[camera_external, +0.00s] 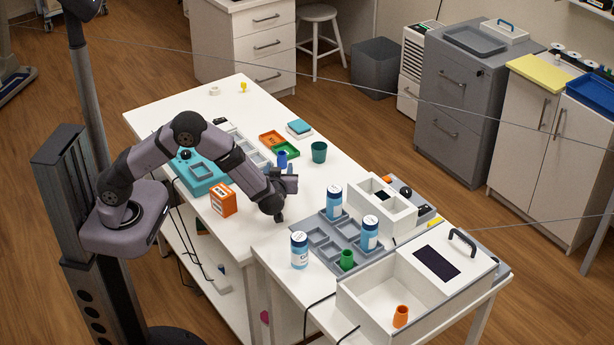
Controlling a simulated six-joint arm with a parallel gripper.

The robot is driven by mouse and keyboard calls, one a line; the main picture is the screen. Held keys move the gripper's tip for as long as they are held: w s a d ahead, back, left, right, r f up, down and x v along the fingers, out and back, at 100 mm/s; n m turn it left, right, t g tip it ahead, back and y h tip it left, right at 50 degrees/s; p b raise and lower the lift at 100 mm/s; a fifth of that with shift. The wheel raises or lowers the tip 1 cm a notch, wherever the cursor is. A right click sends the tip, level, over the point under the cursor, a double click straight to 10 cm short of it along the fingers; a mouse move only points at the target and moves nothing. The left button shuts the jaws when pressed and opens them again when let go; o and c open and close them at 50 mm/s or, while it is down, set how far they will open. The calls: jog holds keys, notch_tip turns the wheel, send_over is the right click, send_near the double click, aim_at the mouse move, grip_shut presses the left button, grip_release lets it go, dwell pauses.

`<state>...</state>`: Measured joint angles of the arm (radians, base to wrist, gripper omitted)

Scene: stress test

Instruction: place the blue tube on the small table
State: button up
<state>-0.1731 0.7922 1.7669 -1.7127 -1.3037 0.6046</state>
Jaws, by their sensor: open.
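A small dark blue tube (282,159) stands upright on the long white table (165,118), near its middle. My gripper (291,177) is open, just in front of the tube in the picture. Its fingers are small and partly hidden by the wrist, and whether they touch the tube I cannot tell. A smaller white table (283,262) adjoins the near end of the long one. It carries a grey compartment tray (318,236) and white boxes.
Blue bottles (334,202) and a green cup (347,260) stand at the grey tray. A white bin (375,297) holds an orange cup (401,316). An orange box (223,200), teal case (200,176) and teal cup (319,152) stand around my arm.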

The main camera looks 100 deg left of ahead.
jog(key=shift+o, duration=0.4)
jog(key=shift+v, duration=0.95)
